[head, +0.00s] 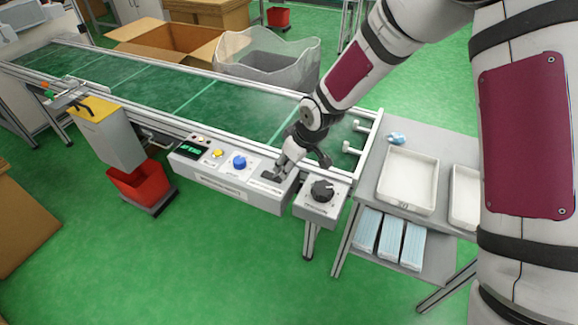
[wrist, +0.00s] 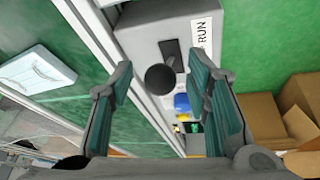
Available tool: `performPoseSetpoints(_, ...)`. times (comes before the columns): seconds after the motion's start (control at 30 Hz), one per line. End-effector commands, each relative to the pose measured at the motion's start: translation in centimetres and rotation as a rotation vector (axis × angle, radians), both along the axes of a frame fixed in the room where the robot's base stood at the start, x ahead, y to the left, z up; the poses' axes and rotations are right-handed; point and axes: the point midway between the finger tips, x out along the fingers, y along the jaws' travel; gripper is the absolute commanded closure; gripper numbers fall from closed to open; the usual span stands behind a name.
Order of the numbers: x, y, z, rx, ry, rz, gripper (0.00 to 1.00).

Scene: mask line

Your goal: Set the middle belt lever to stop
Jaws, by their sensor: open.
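The grey control panel (head: 228,180) is fixed along the near side of the green conveyor belt. In the wrist view, a lever with a round black knob (wrist: 160,78) rises from a dark slot on the panel (wrist: 145,35). A white label reading RUN (wrist: 202,38) is beside the slot. My gripper (head: 286,165) is over the right end of the panel and partly hides the lever in the head view. In the wrist view my gripper (wrist: 162,72) is open, with the lever knob between its fingers in the picture. I cannot tell whether a finger touches it.
A blue knob (head: 239,162) and a yellow button (head: 218,153) are on the panel, left of my gripper. A black rotary knob (head: 322,190) is on a separate box to the right. A table with white trays (head: 408,178) stands farther right. Green floor is clear in front.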

Motion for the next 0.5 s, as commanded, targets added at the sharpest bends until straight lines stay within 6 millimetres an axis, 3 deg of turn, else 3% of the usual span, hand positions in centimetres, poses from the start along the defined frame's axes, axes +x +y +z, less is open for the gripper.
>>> performPoseSetpoints(0.43, 0.31, 0.3, -1.01, -0.001, -0.001, 0.001, 0.56)
performPoseSetpoints(0.5, 0.31, 0.29, -1.0, -0.001, -0.001, 0.001, 0.7)
